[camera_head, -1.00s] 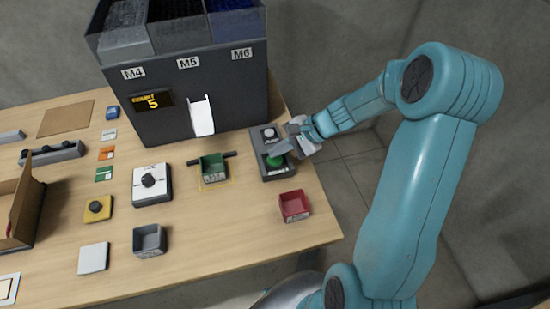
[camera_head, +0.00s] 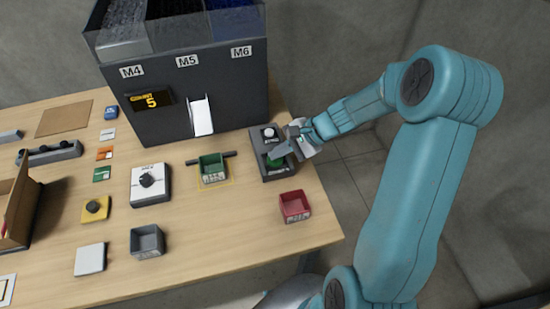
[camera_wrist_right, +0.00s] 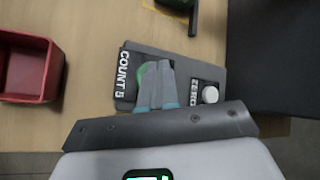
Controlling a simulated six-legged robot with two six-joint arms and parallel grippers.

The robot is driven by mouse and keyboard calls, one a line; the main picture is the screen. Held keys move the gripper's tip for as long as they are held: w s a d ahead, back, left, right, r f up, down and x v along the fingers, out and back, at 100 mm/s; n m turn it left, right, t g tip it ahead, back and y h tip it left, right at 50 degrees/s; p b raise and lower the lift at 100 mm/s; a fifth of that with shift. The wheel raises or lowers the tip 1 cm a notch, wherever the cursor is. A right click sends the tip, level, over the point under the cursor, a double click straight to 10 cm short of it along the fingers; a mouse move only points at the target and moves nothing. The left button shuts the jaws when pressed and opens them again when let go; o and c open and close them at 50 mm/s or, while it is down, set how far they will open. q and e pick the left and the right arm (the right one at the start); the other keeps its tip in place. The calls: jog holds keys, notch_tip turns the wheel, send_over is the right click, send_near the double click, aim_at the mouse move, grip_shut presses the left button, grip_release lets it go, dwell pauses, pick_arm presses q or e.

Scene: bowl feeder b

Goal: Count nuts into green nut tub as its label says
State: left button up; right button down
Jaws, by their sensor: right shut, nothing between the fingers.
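The green nut tub (camera_head: 212,168) sits on the table below the white chute (camera_head: 201,117) of the dark feeder. Its label is too small to read. The feeder display (camera_head: 152,100) shows a count of 5. A grey button box (camera_head: 258,160) to the tub's right has a green button (camera_wrist_right: 144,72) marked COUNT and a white button (camera_wrist_right: 210,94) marked ZERO. My right gripper (camera_head: 280,151) is shut and empty, its fingertips over the green button and partly hiding it. I cannot tell whether they press it. My left gripper is out of view.
A red tub (camera_head: 294,206) stands near the table's right front, and a grey tub (camera_head: 147,241) at the front. The table between the green and red tubs is clear.

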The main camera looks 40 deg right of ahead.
aim_at(279, 160)
jog(key=shift+f, duration=0.25)
dwell(0.4)
jog(key=shift+r+p, duration=0.45)
jog(key=shift+r, duration=0.45)
notch_tip(279, 160, up, 5)
jog(key=p, duration=0.4)
dwell(2.3)
